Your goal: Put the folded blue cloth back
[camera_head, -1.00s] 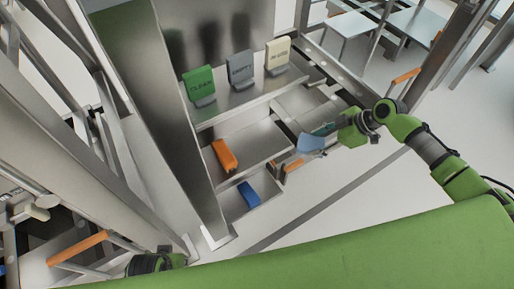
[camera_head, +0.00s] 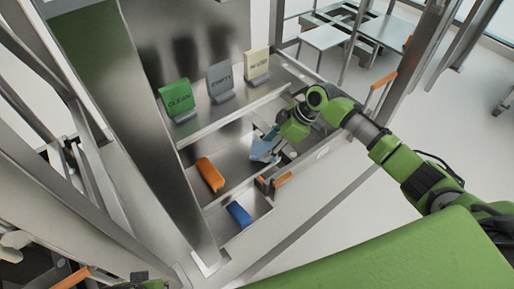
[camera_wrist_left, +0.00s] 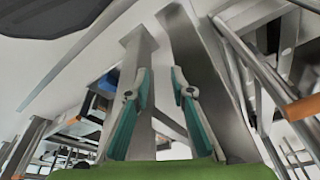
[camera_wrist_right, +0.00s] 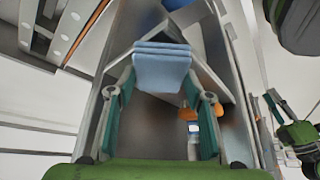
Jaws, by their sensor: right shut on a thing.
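The folded light-blue cloth (camera_head: 264,149) is held in my right gripper (camera_head: 272,134) over the metal bins below the sign shelf. The right wrist view shows the cloth (camera_wrist_right: 161,68) between the two teal fingers of the right gripper (camera_wrist_right: 158,92). A bin (camera_head: 217,142) with an orange folded item lies to the left of the cloth. My left gripper (camera_wrist_left: 160,85) shows in the left wrist view with its teal fingers apart and nothing between them. The right gripper and arm hide part of the bins behind them.
A green CLEAN sign (camera_head: 177,99), a grey EMPTY sign (camera_head: 220,80) and a cream sign (camera_head: 256,66) stand on the shelf. An orange item (camera_head: 210,174) and a dark-blue item (camera_head: 239,215) lie in bins. An orange handle (camera_head: 283,179) sticks out at the front.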

